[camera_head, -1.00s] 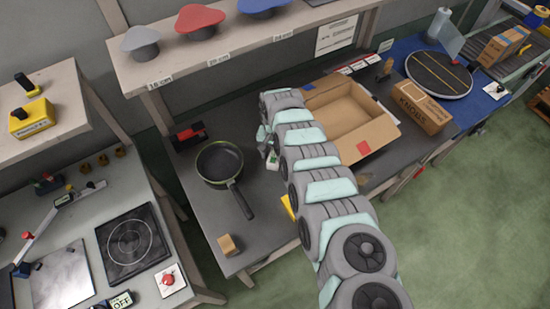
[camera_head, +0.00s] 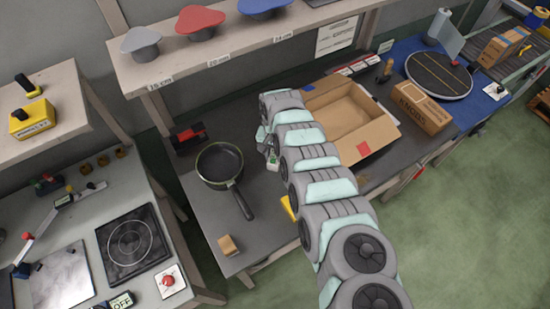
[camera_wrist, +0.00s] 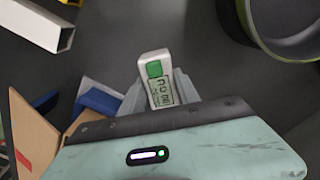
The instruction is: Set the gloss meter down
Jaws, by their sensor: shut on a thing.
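The gloss meter (camera_wrist: 155,68) is a small white device with a green patch and a display. My gripper (camera_wrist: 158,92) is shut on it, with grey fingers on both sides in the wrist view. In the head view the meter (camera_head: 273,164) shows as a small white and green thing below my gripper (camera_head: 269,148), between the pan and the cardboard box. My arm hides part of this area. The dark grey bench top (camera_head: 190,205) lies beneath; I cannot tell whether the meter touches it.
A black frying pan (camera_head: 219,162) stands left of my gripper, its handle toward the front. An open cardboard box (camera_head: 375,135) is close on the right. A small brown block (camera_head: 228,245) lies near the front edge. A red and black object (camera_head: 188,135) lies at the back.

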